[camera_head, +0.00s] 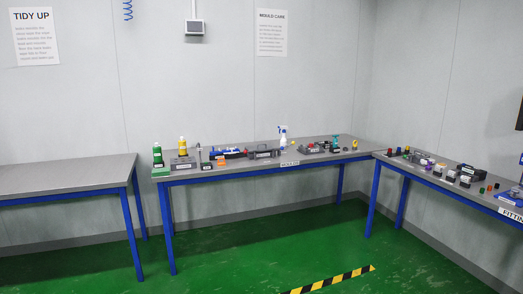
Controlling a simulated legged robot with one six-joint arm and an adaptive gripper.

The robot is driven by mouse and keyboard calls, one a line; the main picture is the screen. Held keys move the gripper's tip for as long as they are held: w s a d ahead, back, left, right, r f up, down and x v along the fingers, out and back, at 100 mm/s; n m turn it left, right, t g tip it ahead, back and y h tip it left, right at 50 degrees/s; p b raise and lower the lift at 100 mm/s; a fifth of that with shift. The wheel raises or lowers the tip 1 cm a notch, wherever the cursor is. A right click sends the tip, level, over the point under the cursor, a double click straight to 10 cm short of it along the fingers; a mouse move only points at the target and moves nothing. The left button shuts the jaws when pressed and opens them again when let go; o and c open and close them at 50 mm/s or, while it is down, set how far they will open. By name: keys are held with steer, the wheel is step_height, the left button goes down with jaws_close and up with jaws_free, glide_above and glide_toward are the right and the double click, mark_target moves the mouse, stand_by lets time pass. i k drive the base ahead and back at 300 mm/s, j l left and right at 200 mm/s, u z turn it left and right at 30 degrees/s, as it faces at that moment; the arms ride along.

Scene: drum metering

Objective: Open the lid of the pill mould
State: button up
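I cannot tell for sure which item is the pill mould at this distance. A low dark grey item with a handle-like top (264,153) sits near the middle of the centre bench (225,167). It is too small for me to tell whether it has a lid or how that lid stands. My gripper is not in view, and nothing is seen touching the items on the bench.
A green bottle (157,156), a yellow bottle (182,146) and a white spray bottle (283,139) stand on the centre bench. The left bench (60,175) is bare. The right bench (412,164) holds several small items. Green floor (240,250) lies open in front.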

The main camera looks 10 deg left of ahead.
mark_target(262, 147)
steer(key=i+j+u, duration=0.2)
steer(key=i, duration=0.2)
steer(key=i+u, duration=0.2)
steer(key=i, duration=0.15)
steer(key=i+u, duration=0.2)
steer(key=i, duration=2.3)
steer(key=i+j+z, duration=0.1)
steer(key=i, duration=0.9)
steer(key=i+j, duration=0.15)
steer(key=i, duration=0.85)
